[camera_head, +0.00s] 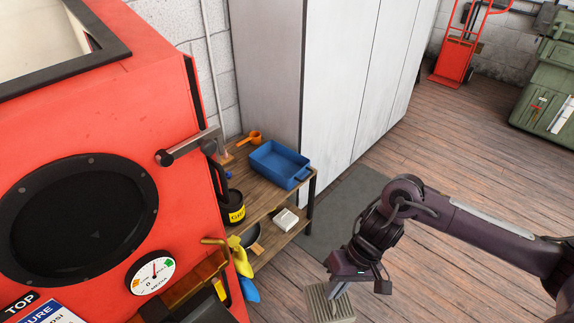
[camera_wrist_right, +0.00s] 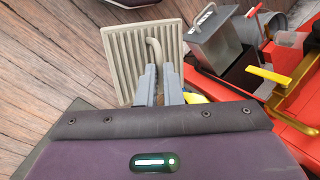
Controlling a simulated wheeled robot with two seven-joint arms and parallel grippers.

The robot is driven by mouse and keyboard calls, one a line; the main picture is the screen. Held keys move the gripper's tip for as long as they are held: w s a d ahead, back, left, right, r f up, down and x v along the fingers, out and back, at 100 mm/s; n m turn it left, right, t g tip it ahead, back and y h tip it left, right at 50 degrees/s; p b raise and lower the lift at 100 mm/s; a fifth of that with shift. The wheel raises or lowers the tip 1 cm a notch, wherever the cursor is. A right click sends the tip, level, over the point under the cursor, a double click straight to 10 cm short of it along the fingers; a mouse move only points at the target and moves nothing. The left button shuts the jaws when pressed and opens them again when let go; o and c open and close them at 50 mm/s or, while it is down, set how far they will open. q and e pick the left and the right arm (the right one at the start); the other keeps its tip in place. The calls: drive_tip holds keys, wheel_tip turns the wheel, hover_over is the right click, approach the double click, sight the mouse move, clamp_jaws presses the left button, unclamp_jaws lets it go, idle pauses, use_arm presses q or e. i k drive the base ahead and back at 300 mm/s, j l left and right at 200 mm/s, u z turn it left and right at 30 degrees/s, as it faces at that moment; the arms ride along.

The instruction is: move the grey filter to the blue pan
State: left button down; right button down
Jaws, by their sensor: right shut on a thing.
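The grey filter, a ribbed pale panel with a bent handle, shows at the bottom of the head view (camera_head: 319,304) and in the right wrist view (camera_wrist_right: 126,62). My right gripper (camera_head: 338,290) is shut on it; in the right wrist view the fingers (camera_wrist_right: 159,78) close at the handle. The filter is held in front of the wooden shelf, to the right of the red machine. The blue pan (camera_head: 272,180) stands on the shelf's upper board, further back and left of the gripper, and looks empty. My left gripper is not in view.
The wooden shelf (camera_head: 262,205) also holds an orange scoop (camera_head: 253,136), a black and yellow can (camera_head: 236,208) and, lower down, a white item (camera_head: 286,220). The red machine (camera_head: 120,110) stands left, a tall grey cabinet (camera_head: 335,80) behind.

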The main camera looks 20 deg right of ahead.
sight(289, 175)
drive_tip(key=i+l+u, duration=0.2)
drive_tip(key=l, duration=0.3)
drive_tip(key=i+l+u, duration=0.15)
drive_tip(key=l, duration=0.3)
drive_tip(key=i+l+u, duration=0.2)
drive_tip(key=l, duration=0.35)
drive_tip(key=l+u, duration=0.15)
drive_tip(key=l, duration=0.35)
drive_tip(key=i+l+u, duration=0.2)
drive_tip(key=l, duration=0.35)
drive_tip(key=i+l+u, duration=0.1)
drive_tip(key=l, duration=0.3)
drive_tip(key=i, duration=0.05)
